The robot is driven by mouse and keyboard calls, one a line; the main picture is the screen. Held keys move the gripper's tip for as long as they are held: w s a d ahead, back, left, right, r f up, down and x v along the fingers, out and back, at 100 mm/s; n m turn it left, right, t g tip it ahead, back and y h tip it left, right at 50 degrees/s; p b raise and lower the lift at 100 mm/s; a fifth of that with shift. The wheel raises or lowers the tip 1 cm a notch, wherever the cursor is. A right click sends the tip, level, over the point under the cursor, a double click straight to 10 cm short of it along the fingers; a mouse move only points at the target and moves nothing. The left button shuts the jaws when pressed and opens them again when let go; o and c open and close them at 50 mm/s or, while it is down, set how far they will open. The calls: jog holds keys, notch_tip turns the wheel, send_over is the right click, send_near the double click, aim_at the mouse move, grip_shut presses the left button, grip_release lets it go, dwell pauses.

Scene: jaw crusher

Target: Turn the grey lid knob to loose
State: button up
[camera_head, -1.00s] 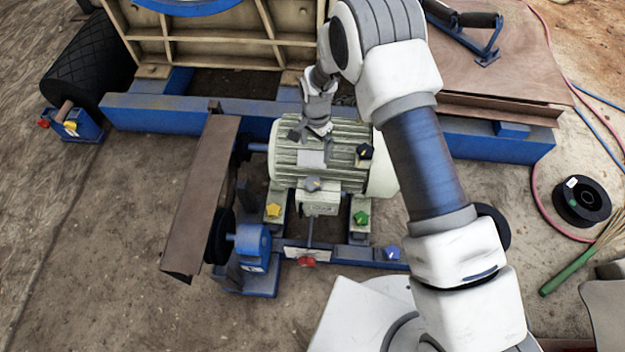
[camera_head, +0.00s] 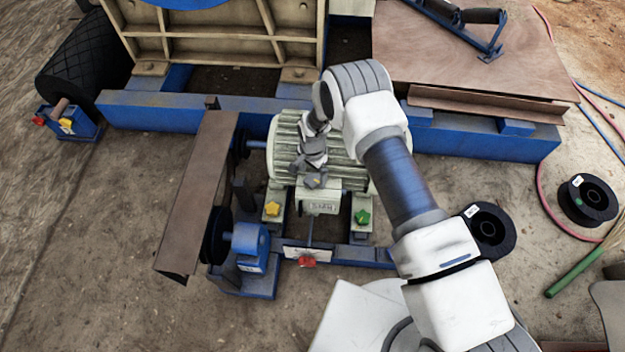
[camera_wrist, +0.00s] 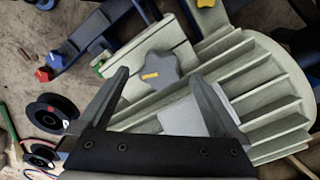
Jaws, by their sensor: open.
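The grey lid knob (camera_head: 314,183) is on the small pale box at the front of the ribbed motor (camera_head: 286,140). In the wrist view the knob (camera_wrist: 162,68) is a grey lobed shape with a yellow mark on top, lying nearly crosswise. My gripper (camera_head: 308,172) is just over the motor's front, close to the knob, and partly covers it in the head view. In the wrist view the open fingers (camera_wrist: 160,75) frame the knob, one tip on each side, with gaps showing. I cannot tell how far the tips are above it.
A yellow knob (camera_head: 272,209) and a green knob (camera_head: 362,217) stand on the motor's feet. A red knob (camera_head: 307,262) is on the blue frame in front. A brown guard plate (camera_head: 198,195) rises at left. Black spools (camera_head: 588,200) lie on the ground at right.

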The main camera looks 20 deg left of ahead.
aim_at(312, 180)
jog(key=shift+f, duration=1.3)
jog(key=c, duration=1.3)
jog(key=shift+n+b, duration=0.7)
jog(key=shift+b, duration=0.05)
jog(key=shift+c, duration=0.4)
jog(key=o, duration=1.4)
